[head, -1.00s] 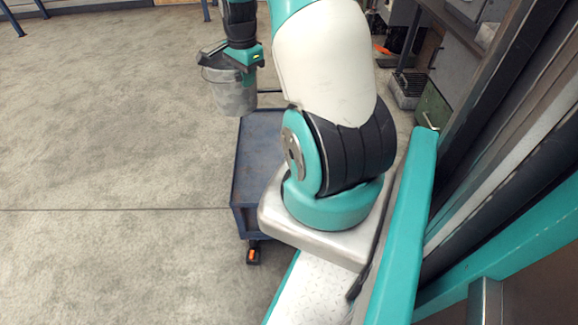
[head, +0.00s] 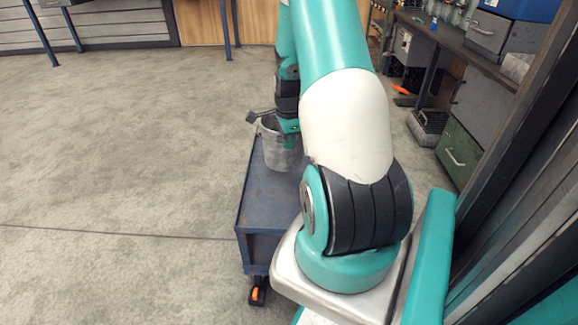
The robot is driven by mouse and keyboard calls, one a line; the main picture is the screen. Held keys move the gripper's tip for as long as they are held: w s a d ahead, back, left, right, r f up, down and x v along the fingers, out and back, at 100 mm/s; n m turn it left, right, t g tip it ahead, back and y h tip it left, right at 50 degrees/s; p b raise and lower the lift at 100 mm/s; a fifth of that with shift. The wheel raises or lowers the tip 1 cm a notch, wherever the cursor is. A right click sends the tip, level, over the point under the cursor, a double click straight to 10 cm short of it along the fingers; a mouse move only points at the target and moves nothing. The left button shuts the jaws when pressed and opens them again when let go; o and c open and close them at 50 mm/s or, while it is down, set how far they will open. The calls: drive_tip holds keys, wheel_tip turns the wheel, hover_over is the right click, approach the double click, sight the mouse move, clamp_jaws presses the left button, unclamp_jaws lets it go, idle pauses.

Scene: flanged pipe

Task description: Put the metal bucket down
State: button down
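The metal bucket (head: 281,156) is grey and upright, and shows over the far part of the blue cart top (head: 268,200). I cannot tell whether its base touches the cart. My gripper (head: 272,120) is at the bucket's rim, with a dark finger reaching out to the left. It appears shut on the rim, though the fingertips are partly hidden. My arm hides the right side of the bucket and part of the cart.
The near part of the cart top is bare. A workbench (head: 440,42) with a green drawer cabinet (head: 458,155) stands at the right. A dark crate (head: 428,126) is on the floor beside it. The concrete floor (head: 120,160) at the left is open.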

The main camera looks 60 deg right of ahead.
sight(288, 163)
wheel_tip(288, 163, down, 7)
drive_tip(key=shift+r+b, duration=0.1)
drive_tip(key=shift+b, duration=0.85)
drive_tip(key=c, duration=1.4)
unclamp_jaws()
drive_tip(key=shift+o, duration=0.2)
